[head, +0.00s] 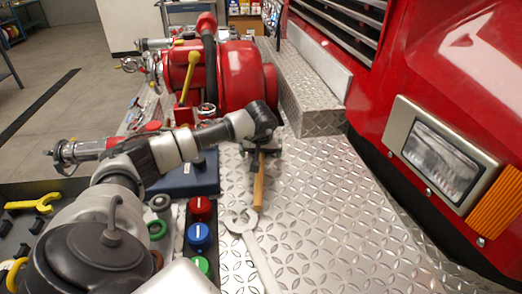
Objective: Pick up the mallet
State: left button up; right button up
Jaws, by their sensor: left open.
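The mallet's wooden handle (259,184) lies on the diamond-plate bumper, pointing toward me. Its far end is hidden under my left gripper, so I cannot make out the mallet's head clearly from the dark parts there. My left arm reaches in from the left, and its gripper (264,150) points down at the far end of the handle. The gripper is open, and I cannot tell if its fingers touch the mallet. My right gripper is not in view.
A silver wrench (240,222) lies just nearer than the handle. Red, blue and green caps (198,236) sit in a row to the left. A red pump (240,75) stands behind the gripper. The bumper's right side (335,215) is clear up to the red truck front (455,75).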

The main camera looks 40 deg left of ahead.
pick_arm(q)
jog(key=c, duration=0.9)
jog(key=shift+w, duration=0.1)
jog(key=shift+c, duration=0.9)
jog(key=shift+r, duration=0.1)
